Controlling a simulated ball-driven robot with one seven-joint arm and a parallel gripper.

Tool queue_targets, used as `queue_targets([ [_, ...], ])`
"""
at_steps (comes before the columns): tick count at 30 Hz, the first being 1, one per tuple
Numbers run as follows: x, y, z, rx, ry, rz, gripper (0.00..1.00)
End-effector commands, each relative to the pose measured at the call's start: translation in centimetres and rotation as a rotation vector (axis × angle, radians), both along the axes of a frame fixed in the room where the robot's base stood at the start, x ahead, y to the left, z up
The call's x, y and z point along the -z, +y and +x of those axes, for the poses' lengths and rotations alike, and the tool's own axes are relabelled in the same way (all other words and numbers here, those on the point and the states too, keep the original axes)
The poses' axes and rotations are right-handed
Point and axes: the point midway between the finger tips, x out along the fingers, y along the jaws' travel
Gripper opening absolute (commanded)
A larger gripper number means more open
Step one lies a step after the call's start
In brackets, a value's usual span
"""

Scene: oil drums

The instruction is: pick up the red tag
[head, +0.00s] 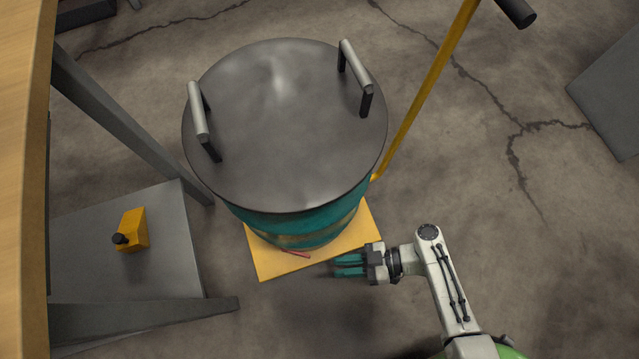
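The red tag (296,254) is a small thin strip lying on the yellow platform (270,266), close to the near foot of the teal drum. My gripper (336,265) is to the right of the tag, with its teal fingers pointing left toward it. The two fingers appear spread with a gap between them, and nothing shows in the gap. The fingertips are apart from the tag, beside the platform's near right edge.
The drum (290,225) has a dark lid (285,120) with two raised handles and stands on the platform. A yellow pole (425,95) rises behind it. A grey shelf with a yellow box (134,230) stands left.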

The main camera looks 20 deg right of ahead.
Motion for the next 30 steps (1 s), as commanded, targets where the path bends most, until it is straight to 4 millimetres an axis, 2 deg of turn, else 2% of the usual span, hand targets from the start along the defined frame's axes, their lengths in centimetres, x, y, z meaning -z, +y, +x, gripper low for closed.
queue_targets([
  [1, 3.5, 0.2, 0.3, 0.031, -0.042, 0.025, 0.23],
  [3, 5.6, 0.3, 0.6, 0.076, -0.106, 0.050, 0.23],
  [6, 8.1, 0.4, 1.3, 0.141, -0.191, 0.074, 0.23],
  [10, 10.3, 0.2, 1.9, 0.216, -0.273, 0.087, 0.23],
  [17, 11.6, 0.2, 2.6, 0.278, -0.336, 0.086, 0.23],
  [25, 11.7, 3.3, 4.9, 0.278, -0.341, 0.086, 0.23],
  [30, 11.8, 4.5, 5.6, 0.279, -0.339, 0.084, 0.23],
])
